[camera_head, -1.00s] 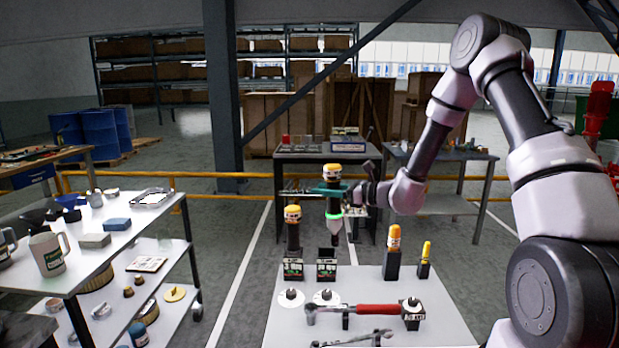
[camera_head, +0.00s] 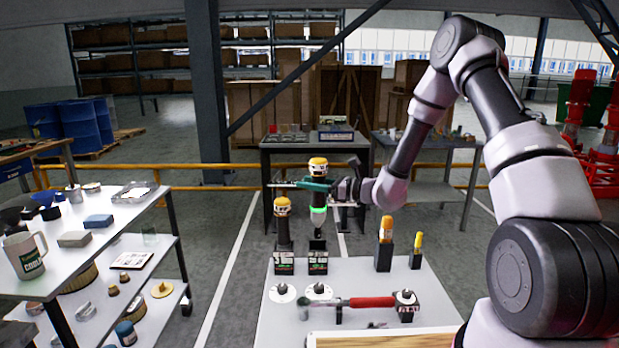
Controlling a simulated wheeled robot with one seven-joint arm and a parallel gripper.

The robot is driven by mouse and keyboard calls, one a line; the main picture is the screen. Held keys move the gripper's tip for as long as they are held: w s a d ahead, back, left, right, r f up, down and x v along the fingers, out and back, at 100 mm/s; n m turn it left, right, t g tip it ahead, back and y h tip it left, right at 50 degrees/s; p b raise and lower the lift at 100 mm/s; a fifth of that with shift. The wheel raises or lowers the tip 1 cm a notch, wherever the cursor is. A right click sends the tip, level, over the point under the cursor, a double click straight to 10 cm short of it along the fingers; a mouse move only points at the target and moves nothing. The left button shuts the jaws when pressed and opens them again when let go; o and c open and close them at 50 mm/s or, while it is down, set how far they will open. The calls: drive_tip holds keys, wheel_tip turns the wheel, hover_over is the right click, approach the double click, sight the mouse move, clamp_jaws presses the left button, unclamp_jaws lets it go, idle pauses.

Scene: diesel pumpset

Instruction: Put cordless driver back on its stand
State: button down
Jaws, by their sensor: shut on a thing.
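The cordless driver (camera_head: 317,199) has a yellow top, a dark body and a glowing green ring low down. It hangs upright, tip down. My gripper (camera_head: 318,185) is shut around its upper body, reaching in from the right. Below is an empty black stand (camera_head: 317,258) with a white and green label. The driver's tip is right above or at the stand's top opening; I cannot tell whether it touches. A similar yellow-topped driver (camera_head: 283,226) stands in the matching stand (camera_head: 284,263) just left.
Two yellow-handled tools (camera_head: 385,245) stand in black holders to the right. A red-handled tool (camera_head: 370,302) lies across the front of the white table (camera_head: 285,325). A shelf cart (camera_head: 95,243) with mugs and boxes is at left. A yellow rail (camera_head: 225,188) runs behind.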

wheel_tip(320, 180, down, 10)
drive_tip(key=shift+f, duration=0.2)
idle(0.6)
drive_tip(key=shift+f, duration=0.95)
idle(1.2)
drive_tip(key=shift+c, duration=1.3)
unclamp_jaws()
drive_tip(key=shift+f, duration=0.1)
drive_tip(key=v, duration=1)
drive_tip(key=shift+d, duration=0.4)
drive_tip(key=shift+s, duration=0.1)
